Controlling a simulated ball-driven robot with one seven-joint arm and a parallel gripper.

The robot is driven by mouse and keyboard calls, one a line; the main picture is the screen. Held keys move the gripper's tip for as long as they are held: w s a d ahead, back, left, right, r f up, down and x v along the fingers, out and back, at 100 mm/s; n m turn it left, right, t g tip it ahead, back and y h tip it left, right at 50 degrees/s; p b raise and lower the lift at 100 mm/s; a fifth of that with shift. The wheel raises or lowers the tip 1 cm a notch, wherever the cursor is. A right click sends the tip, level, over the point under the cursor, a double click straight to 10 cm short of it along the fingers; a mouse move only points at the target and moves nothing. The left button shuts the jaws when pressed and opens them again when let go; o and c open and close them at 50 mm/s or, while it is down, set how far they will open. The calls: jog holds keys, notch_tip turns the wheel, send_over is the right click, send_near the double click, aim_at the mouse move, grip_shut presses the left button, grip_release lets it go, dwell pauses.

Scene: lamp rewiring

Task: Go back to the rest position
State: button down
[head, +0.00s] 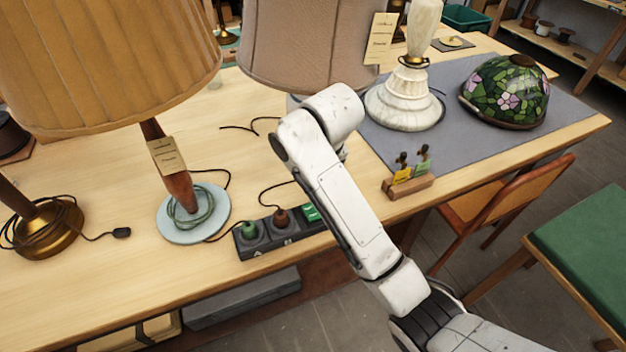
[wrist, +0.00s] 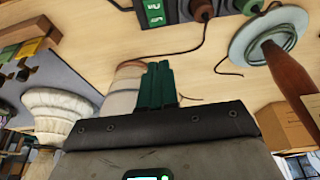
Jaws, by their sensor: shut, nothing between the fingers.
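My gripper (wrist: 157,82) shows in the wrist view with its dark green fingers together and nothing between them. It is over the wooden bench (head: 110,255). In the head view my arm reaches up across the bench, and the gripper is hidden behind its own links. A power strip (head: 250,245) lies at the bench's front edge, left of my arm; it also shows at the top of the wrist view (wrist: 178,12). Plugs with cords sit in it, and it has a green switch (head: 311,212).
A lamp with a tan shade (head: 110,60) stands left on a pale blue base (head: 221,205). A pinkish shade (head: 305,45) is behind my arm. A white lamp base (head: 405,100), a stained-glass shade (head: 505,92) and a small tag holder (head: 408,188) stand right.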

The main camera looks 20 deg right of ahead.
dwell(0.5)
jog(key=s+d+f+g+y+b, duration=0.1)
jog(key=s+f+b, duration=0.1)
jog(key=s+f, duration=1.45)
jog(key=s+d+f+g+b, duration=0.1)
jog(key=s+d, duration=0.2)
jog(key=s, duration=0.7)
jog(key=s+d+f+h, duration=0.1)
jog(key=s+d+f, duration=0.1)
jog(key=s, duration=0.7)
jog(key=shift+s+d+f+m+g+b, duration=0.15)
jog(key=shift+s+d+m+g+b, duration=0.25)
jog(key=shift+d, duration=0.4)
